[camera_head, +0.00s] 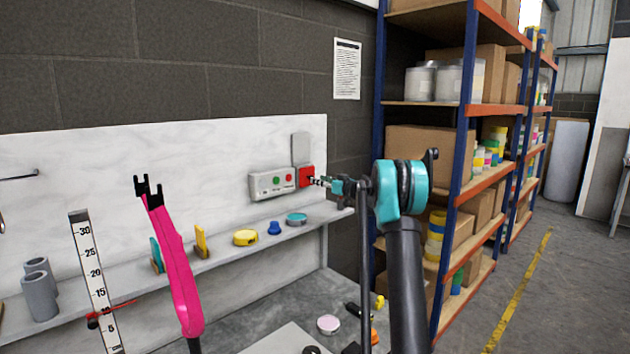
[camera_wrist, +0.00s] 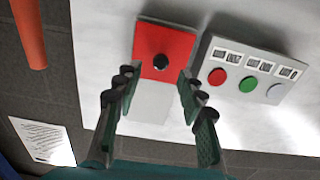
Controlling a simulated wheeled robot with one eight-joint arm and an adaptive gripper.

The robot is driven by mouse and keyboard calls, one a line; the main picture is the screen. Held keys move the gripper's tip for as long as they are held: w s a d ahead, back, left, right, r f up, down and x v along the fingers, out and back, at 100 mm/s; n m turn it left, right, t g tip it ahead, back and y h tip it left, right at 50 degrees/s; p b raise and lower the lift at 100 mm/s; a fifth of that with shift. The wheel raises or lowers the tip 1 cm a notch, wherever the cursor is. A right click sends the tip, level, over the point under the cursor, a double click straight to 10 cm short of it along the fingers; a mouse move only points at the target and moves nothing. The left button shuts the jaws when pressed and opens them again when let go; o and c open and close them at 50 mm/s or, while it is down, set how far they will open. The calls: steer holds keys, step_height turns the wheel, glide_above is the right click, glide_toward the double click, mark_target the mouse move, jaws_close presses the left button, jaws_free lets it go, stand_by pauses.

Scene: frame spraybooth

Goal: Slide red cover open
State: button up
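The red cover (camera_head: 306,176) is a small square on the white wall panel, just below a grey plate (camera_head: 301,149). In the wrist view the picture is upside down: the red cover (camera_wrist: 178,42) with its round black knob (camera_wrist: 160,61) is at the top, the grey plate (camera_wrist: 148,110) below it. My gripper (camera_head: 318,181) reaches in from the right, close to the cover. In the wrist view my gripper (camera_wrist: 157,78) is open, its fingers apart and pointing at the cover, one on each side of the knob's line. Nothing is between them. Contact with the cover cannot be told.
A control box (camera_head: 272,184) with green and red buttons sits left of the cover. A shelf (camera_head: 175,267) with small coloured items runs below. A blue-and-orange rack (camera_head: 465,110) stands close on the right. A pink tool (camera_head: 178,265) stands in front.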

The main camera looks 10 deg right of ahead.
mark_target(309, 177)
steer(key=shift+x, duration=1.85)
steer(key=shift+c, duration=0.4)
jaws_close()
